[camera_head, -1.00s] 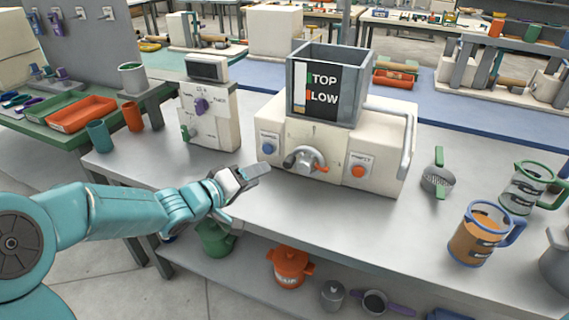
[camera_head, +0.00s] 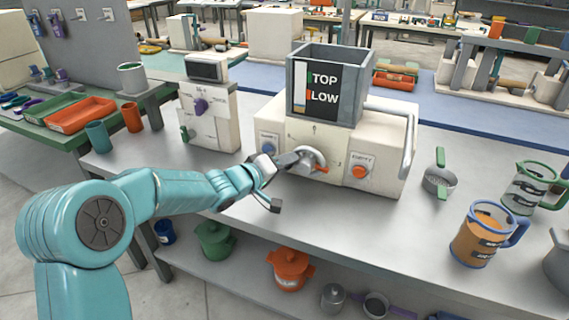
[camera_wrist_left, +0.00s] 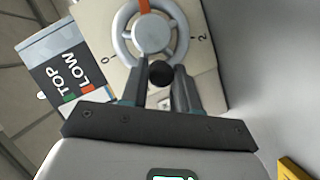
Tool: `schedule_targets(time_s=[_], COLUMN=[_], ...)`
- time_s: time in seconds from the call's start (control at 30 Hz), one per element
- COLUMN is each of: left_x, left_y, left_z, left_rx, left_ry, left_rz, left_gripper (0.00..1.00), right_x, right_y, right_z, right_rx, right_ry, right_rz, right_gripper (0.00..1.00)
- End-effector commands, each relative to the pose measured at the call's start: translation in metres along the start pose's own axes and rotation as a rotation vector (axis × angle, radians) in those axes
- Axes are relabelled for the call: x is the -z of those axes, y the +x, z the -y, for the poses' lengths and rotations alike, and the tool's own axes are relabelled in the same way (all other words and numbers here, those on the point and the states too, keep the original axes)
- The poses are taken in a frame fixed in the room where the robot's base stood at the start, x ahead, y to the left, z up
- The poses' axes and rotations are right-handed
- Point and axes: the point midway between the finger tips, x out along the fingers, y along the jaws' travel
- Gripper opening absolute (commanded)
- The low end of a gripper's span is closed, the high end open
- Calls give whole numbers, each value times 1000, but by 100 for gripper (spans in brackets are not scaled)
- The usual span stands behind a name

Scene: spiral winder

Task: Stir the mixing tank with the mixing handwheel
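The mixing tank (camera_head: 300,85) is a grey open-topped box with a black TOP/LOW panel, on a cream machine body. The mixing handwheel (camera_head: 311,160) is a silver spoked wheel with an orange mark, on the machine's front. My left gripper (camera_head: 290,181) is open at the handwheel's left side. In the left wrist view its fingers (camera_wrist_left: 160,84) stand apart, with the wheel's black knob (camera_wrist_left: 161,73) between their tips. Contact with the knob cannot be told. My right gripper is out of view.
A blue button (camera_head: 268,148) and an orange button (camera_head: 360,171) flank the wheel. A silver side handle (camera_head: 408,150) is at the machine's right. A strainer (camera_head: 440,182) and an orange-filled jug (camera_head: 475,240) stand on the right. The bench front (camera_head: 340,225) is clear.

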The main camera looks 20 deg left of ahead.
Motion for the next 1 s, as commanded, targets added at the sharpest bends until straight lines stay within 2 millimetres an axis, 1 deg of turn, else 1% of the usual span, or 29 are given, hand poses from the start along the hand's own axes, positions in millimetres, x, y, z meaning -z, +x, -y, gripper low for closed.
schedule_targets(time_s=[0.03,0.07,0.37,0.57,0.7,0.77,0.87,0.97,1.0], left_x=[0,0,1,2,2,2,1,-2,-2], left_y=[0,0,0,-1,-1,-1,0,1,2], left_z=[0,0,-2,-8,-13,-14,-17,-18,-19], left_rx=[0,0,10,47,89,109,144,180,194], left_ry=[0,0,27,116,221,272,360,449,484], left_rz=[0,0,-1,-2,-3,-2,-5,-6,-8], left_gripper=[2,0,0,0,0,0,0,0,0], right_x=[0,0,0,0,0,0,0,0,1], right_y=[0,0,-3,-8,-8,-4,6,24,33], right_z=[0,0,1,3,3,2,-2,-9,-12], right_rx=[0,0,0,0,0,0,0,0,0], right_ry=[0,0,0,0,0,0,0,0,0], right_rz=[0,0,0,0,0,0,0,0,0], right_gripper=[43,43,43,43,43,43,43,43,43])
